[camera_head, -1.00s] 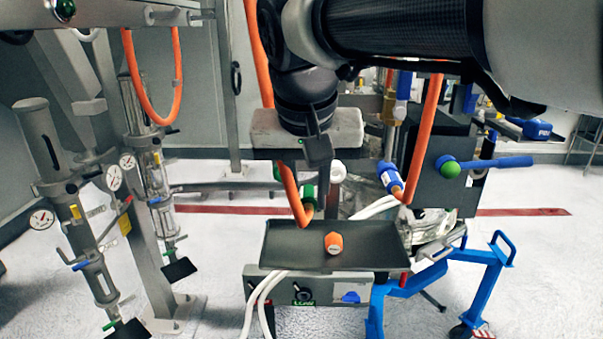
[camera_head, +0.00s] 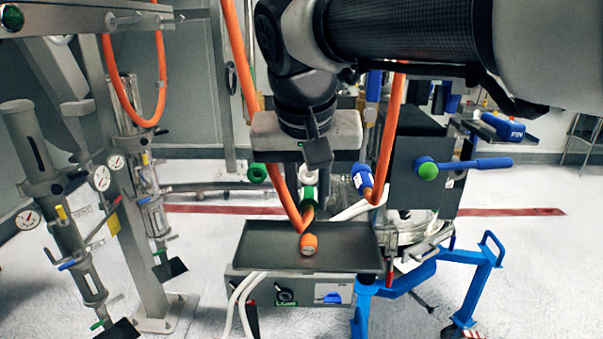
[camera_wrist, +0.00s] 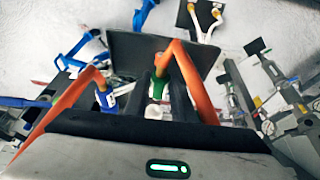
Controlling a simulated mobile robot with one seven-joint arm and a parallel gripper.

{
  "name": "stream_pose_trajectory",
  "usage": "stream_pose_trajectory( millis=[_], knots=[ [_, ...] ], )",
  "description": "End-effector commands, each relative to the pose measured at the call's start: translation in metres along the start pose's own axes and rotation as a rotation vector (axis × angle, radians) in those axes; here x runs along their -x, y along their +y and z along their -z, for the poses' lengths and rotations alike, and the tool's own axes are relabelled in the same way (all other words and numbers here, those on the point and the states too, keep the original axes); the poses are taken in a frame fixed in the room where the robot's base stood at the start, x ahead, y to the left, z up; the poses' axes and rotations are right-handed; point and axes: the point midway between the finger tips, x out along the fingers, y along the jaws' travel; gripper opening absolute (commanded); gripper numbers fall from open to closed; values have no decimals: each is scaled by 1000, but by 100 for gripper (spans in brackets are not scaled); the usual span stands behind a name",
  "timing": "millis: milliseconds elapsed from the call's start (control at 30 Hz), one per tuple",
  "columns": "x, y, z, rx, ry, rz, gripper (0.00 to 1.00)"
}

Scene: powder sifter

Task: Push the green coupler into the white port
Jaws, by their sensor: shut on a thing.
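My gripper (camera_head: 308,190) is shut on the green coupler (camera_head: 308,197), which has an orange hose on its near end. In the wrist view the green coupler (camera_wrist: 158,86) sits between my dark fingers. The white port (camera_head: 308,178) shows just behind the coupler, in line with it, partly hidden by my gripper. In the wrist view a white part (camera_wrist: 153,112), apparently the port, is close to the coupler's end. I cannot tell whether the two touch.
A blue coupler (camera_head: 364,180) on an orange hose is close on the right. A green and white fitting (camera_head: 258,172) is on the left. Below is a dark tray (camera_head: 262,255) with an orange piece (camera_head: 309,243). A dark box (camera_head: 420,170) with a blue handle stands right.

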Motion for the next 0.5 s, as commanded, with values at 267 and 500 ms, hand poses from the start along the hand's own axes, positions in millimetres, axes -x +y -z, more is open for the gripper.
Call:
stream_pose_trajectory(
  millis=[267, 500],
  knots=[
    [-6, 0, 16, 1, 0, 1, 0],
    [-11, 0, 30, 1, 0, 0, 0]
  ],
)
